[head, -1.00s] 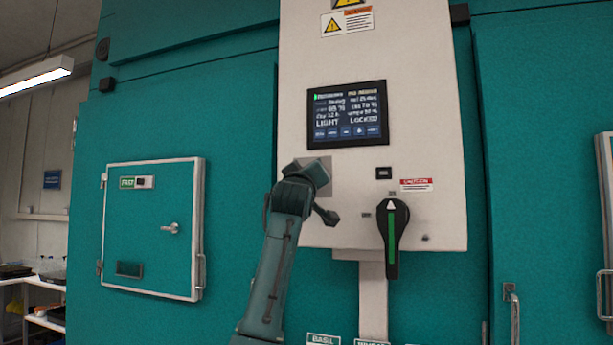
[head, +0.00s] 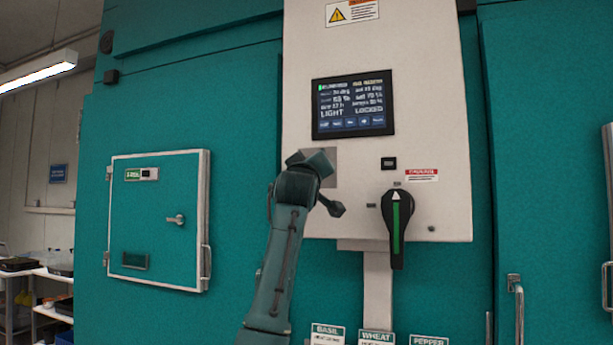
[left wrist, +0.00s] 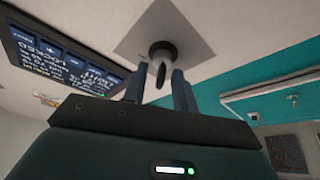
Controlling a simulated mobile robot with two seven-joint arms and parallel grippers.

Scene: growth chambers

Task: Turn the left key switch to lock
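The key switch (left wrist: 162,52) is a dark round cylinder with a narrow key sticking out, on a square grey plate (left wrist: 196,36) in the left wrist view. My left gripper (left wrist: 159,84) has its two blue fingers apart, one on each side of the key, with gaps showing on both sides. I cannot tell which position the key points to. In the head view my left arm covers the key switch and the fingers; only part of its grey plate (head: 329,165) shows. My right gripper is in neither view.
The white control panel (head: 440,120) carries a screen (head: 352,105) with the words LIGHT and LOCKED. A black rotary handle with a green stripe (head: 396,228) is right of my arm. A small teal door (head: 160,220) is at the left. Crop labels (head: 376,337) are below.

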